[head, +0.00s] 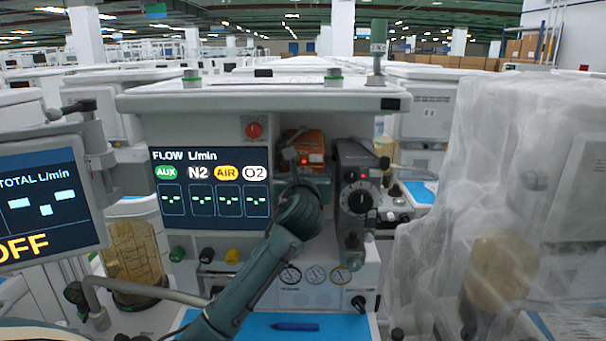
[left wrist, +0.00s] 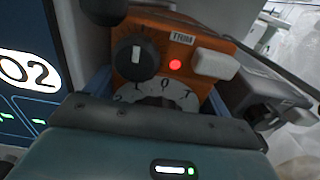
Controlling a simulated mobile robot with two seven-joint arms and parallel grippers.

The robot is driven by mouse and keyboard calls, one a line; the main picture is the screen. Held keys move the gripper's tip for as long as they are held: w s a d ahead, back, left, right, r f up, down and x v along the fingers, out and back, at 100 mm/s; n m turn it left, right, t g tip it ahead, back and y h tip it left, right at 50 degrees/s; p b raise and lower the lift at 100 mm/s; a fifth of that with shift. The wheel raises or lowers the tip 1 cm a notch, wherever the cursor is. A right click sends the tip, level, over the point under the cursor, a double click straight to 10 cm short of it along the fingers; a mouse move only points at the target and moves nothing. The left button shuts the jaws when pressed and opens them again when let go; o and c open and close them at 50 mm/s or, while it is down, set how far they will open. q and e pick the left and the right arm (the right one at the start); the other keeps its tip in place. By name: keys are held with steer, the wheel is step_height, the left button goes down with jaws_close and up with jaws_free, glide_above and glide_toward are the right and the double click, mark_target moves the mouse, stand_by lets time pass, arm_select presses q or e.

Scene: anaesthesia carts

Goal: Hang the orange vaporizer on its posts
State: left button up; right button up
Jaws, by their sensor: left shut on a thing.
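The orange vaporizer (head: 309,145) is at the middle of the anaesthesia cart, between the flow screen and a dark grey vaporizer (head: 358,190). In the left wrist view the orange vaporizer (left wrist: 190,50) fills the space ahead of my gripper, with a black dial, a red light and a white block on its face. My left gripper (head: 299,160) is shut on the orange vaporizer; my own arm hides much of its lower part in the head view. The posts are hidden, and I cannot tell whether it rests on them. My right gripper is not in view.
The flow screen (head: 212,187) is close on the left of the vaporizer. A blue work surface (head: 345,327) with a blue pen (head: 295,327) lies below. A plastic-draped cart (head: 500,200) stands at the right, and a monitor (head: 45,205) at the left.

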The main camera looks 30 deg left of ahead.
arm_select(q)
steer(key=shift+f+b, duration=0.4)
steer(key=shift+f, duration=0.5)
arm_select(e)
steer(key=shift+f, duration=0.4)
arm_select(q)
steer(key=o, duration=1.7)
steer(key=shift+d, duration=0.1)
steer(key=shift+o, duration=0.6)
steer(key=shift+f, duration=0.2)
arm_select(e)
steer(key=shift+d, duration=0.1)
arm_select(q)
steer(key=shift+f, duration=0.3)
steer(key=b+v, duration=0.1)
steer(key=v, duration=1.2)
steer(key=shift+d+r+b, duration=0.2)
steer(key=shift+r+b, duration=0.1)
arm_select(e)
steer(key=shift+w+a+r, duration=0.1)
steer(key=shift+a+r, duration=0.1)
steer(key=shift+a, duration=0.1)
